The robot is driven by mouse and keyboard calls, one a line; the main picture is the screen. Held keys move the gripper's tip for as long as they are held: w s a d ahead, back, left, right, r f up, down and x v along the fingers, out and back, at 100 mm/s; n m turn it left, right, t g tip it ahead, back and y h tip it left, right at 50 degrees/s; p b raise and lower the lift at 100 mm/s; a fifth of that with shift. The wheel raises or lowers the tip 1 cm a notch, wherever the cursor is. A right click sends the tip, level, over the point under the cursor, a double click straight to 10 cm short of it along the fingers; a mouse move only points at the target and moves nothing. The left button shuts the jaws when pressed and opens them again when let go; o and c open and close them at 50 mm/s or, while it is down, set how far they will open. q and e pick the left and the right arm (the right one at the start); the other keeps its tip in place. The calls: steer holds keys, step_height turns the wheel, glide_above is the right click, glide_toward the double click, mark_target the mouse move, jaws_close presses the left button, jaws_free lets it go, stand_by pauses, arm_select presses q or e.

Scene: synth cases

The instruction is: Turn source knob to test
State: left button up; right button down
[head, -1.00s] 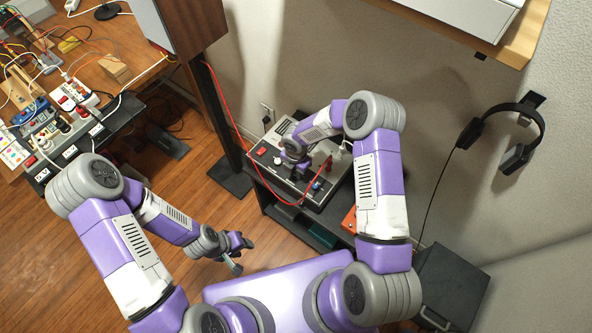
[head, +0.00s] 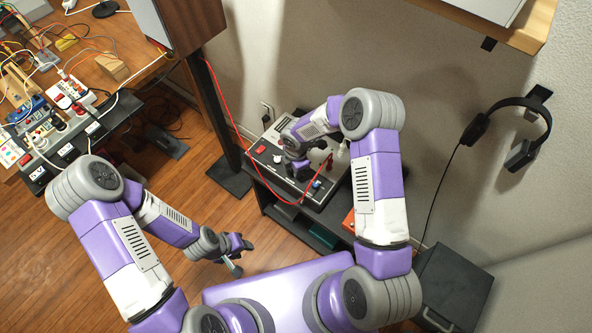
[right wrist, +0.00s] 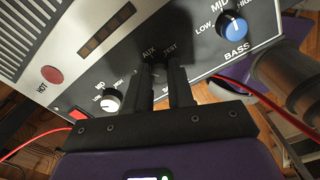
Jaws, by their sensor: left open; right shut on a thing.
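The amplifier-like unit (head: 262,172) with knobs stands on a dark stand in the head view. Its dark front panel (right wrist: 199,58) fills much of the right wrist view, with the labels AUX and TEST just beyond my right fingertips. My right gripper (right wrist: 163,72) points at the panel and is shut on a knob at these labels, apparently the source knob. The fingers and shadow hide the knob, so its pointer cannot be read. In the head view my right gripper (head: 297,170) is over the unit. My left gripper (head: 240,257) is open and empty above the floor.
A blue bass knob (right wrist: 232,26) and a white knob (right wrist: 111,100) flank the right gripper. A red cable (head: 222,98) runs to the unit. A workbench (head: 122,62) with wired devices stands at the left. Headphones (head: 545,110) hang on the right wall.

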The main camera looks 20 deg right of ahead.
steer(key=m+b, duration=0.2)
steer(key=m, duration=0.3)
steer(key=shift+f+m, duration=0.1)
steer(key=shift+m, duration=0.2)
steer(key=m+b, duration=0.1)
steer(key=m, duration=0.3)
steer(key=shift+b, duration=0.3)
steer(key=m, duration=0.5)
steer(key=shift+b, duration=0.4)
steer(key=m, duration=0.4)
steer(key=shift+m, duration=0.3)
steer(key=c, duration=1)
jaws_free()
steer(key=shift+r, duration=0.2)
